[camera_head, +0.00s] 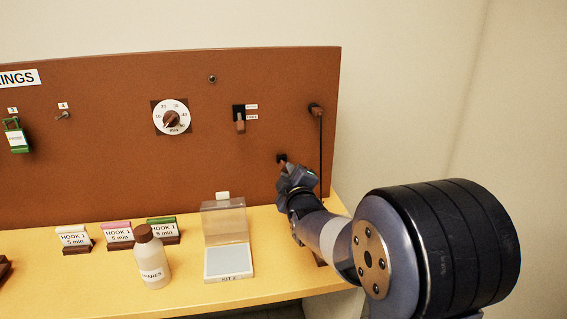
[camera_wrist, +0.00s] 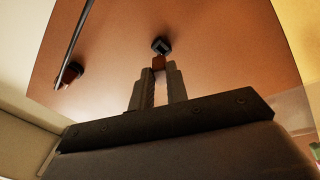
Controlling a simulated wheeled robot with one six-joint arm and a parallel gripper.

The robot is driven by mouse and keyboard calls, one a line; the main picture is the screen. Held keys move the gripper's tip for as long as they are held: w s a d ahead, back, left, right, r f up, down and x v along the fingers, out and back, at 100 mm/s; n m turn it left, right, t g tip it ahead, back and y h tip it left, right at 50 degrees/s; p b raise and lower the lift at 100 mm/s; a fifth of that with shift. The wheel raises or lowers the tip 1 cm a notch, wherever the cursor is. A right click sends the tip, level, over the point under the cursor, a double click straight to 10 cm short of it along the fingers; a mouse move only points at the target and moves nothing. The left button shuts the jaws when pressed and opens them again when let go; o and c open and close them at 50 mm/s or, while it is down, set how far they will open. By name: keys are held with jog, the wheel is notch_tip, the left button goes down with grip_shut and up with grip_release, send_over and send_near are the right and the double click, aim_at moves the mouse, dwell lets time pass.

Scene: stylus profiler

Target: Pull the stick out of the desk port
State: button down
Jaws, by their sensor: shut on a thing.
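My gripper (camera_wrist: 158,75) is shut on a small brown stick (camera_wrist: 159,62), which shows between the two fingertips in the wrist view. Just beyond it is a dark square port (camera_wrist: 161,45) on the brown panel. The stick's end meets or nearly meets the port; I cannot tell how much of it is inside. In the head view my gripper (camera_head: 286,172) reaches the lower right of the panel, and the port (camera_head: 281,158) shows just above it. My gripper hides most of the stick there.
A brown plug with a hanging dark cord (camera_head: 315,108) is close on the right. A switch (camera_head: 240,118) and dial (camera_head: 171,117) are on the panel (camera_head: 120,110). A clear-lidded box (camera_head: 228,262), a bottle (camera_head: 150,257) and label stands (camera_head: 118,234) stand on the yellow desk.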

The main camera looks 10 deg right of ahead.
jog(key=shift+s+r, duration=0.45)
jog(key=shift+s, duration=0.3)
jog(key=shift+s+r, duration=0.4)
jog(key=shift+s, duration=0.35)
jog(key=shift+s+r, duration=0.45)
jog(key=shift+s, duration=0.3)
